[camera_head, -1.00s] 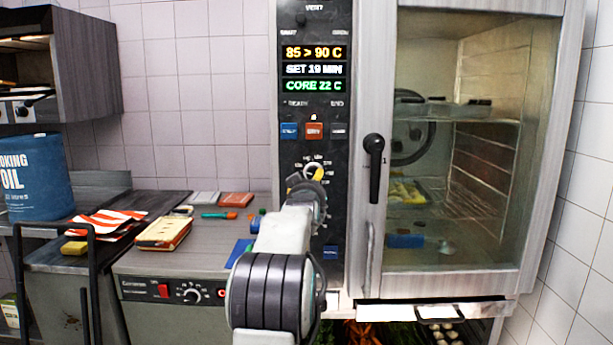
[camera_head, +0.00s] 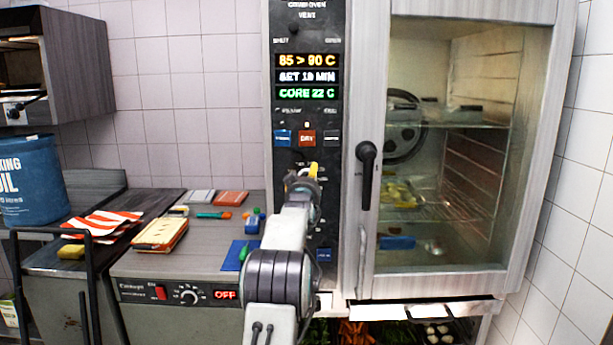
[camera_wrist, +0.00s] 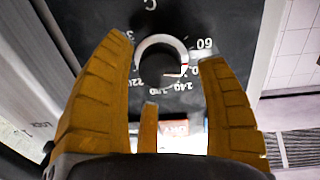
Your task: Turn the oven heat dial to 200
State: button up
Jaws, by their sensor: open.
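The heat dial (camera_wrist: 143,50) shows in the wrist view as a pale ring on the black oven panel (camera_wrist: 220,20), with white numbers around it and a small red mark at its right edge. My gripper (camera_wrist: 168,52) is open, its yellow fingers on both sides of the dial and a third finger below. I cannot tell whether they touch it. In the head view, my gripper (camera_head: 303,178) hides the dial. The oven display (camera_head: 308,77) reads 85 > 90 C, SET 19 MIN, CORE 22 C. The dial's exact setting is unclear.
The oven door (camera_head: 450,281) is shut, with its black handle (camera_head: 366,172) right of the panel. A blue oil tub (camera_head: 30,185) stands far left.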

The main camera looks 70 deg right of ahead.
jog(key=shift+w+d, duration=0.1)
jog(key=shift+d, duration=0.35)
jog(key=shift+c, duration=0.4)
jog(key=shift+r, duration=0.1)
jog(key=c, duration=1.1)
jog(key=shift+c, duration=0.2)
